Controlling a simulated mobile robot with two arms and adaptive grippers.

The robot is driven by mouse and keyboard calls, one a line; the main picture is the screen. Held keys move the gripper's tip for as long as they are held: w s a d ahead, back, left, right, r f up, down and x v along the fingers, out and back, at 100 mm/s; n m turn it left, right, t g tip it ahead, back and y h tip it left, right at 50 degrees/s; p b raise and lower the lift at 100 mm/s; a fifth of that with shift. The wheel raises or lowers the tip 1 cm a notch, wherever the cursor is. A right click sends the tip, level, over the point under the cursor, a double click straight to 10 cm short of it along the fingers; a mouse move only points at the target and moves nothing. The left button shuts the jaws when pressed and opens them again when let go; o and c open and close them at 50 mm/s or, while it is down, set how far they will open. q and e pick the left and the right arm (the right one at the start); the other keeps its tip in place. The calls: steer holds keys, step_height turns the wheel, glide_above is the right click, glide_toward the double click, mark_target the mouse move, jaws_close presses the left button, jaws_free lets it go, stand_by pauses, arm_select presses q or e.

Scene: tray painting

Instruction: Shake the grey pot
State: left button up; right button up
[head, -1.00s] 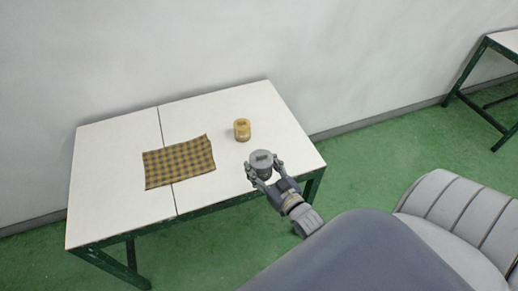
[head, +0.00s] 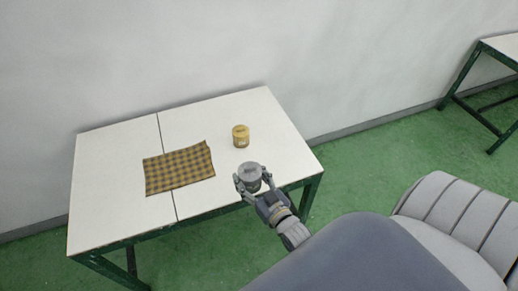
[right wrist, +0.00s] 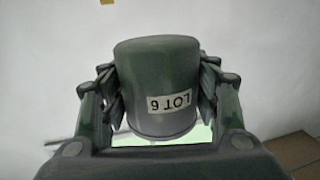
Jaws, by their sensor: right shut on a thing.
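The grey pot (head: 250,174) is a short cylinder at the front right edge of the table in the head view. My right gripper (head: 252,184) is shut on it, with a finger on each side. In the right wrist view the pot (right wrist: 156,75) fills the middle between the fingers of the gripper (right wrist: 158,90), and its label reads "LOT 6" upside down. I cannot tell for sure how far the pot is above the table. My left gripper is not in view.
A yellow pot (head: 241,136) stands behind the grey pot on the white table (head: 112,157). A brown and blue checked cloth (head: 179,169) lies to the left. Another table (head: 503,45) stands far right.

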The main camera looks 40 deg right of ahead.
steer(key=shift+a+r, duration=0.15)
steer(key=shift+a, duration=0.95)
steer(key=d, duration=0.7)
steer(key=a+p, duration=0.1)
steer(key=a, duration=0.6)
steer(key=shift+d, duration=2)
steer(key=shift+a, duration=0.1)
steer(key=shift+a, duration=0.15)
